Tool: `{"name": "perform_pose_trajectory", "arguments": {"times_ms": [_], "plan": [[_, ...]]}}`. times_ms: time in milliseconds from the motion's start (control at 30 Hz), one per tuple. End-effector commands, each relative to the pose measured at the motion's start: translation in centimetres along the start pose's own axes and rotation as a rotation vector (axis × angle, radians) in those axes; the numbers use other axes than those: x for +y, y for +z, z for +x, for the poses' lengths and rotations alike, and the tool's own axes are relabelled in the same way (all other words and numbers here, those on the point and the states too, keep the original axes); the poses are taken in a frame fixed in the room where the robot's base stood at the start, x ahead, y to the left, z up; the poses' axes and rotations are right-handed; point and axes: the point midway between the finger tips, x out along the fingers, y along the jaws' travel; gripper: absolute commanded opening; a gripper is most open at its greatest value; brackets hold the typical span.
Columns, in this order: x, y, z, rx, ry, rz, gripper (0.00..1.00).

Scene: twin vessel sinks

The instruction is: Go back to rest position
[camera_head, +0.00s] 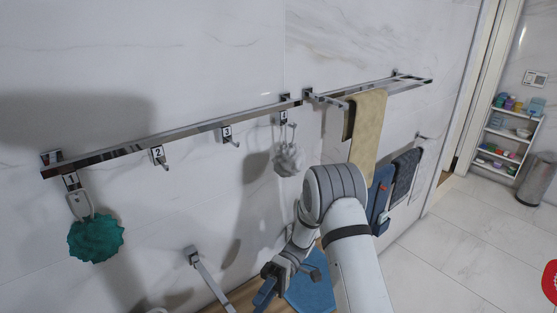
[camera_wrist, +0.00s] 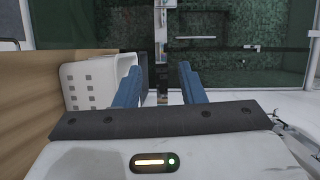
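My gripper (camera_head: 268,292) is low in the head view, in front of the marble wall and below the hook rail. In the wrist view its two blue fingers (camera_wrist: 160,86) stand apart with nothing between them, so it is open and empty. My white arm comes up from the bottom and bends at a grey joint, hiding part of the wall and floor behind it.
A white perforated basket (camera_wrist: 88,84) is left of my fingers.

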Motion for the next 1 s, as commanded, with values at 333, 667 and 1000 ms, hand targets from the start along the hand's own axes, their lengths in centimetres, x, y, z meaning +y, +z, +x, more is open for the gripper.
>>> {"name": "perform_pose_trajectory", "arguments": {"times_ms": [333,667,1000], "plan": [[-5.7,-10.3,-7.3,0.619,0.696,-0.502,0.36],[-16.4,-6.7,-20.9,1.112,1.545,-0.48,0.36],[-21.7,11.5,-20.1,1.233,1.945,0.21,0.36]]}}
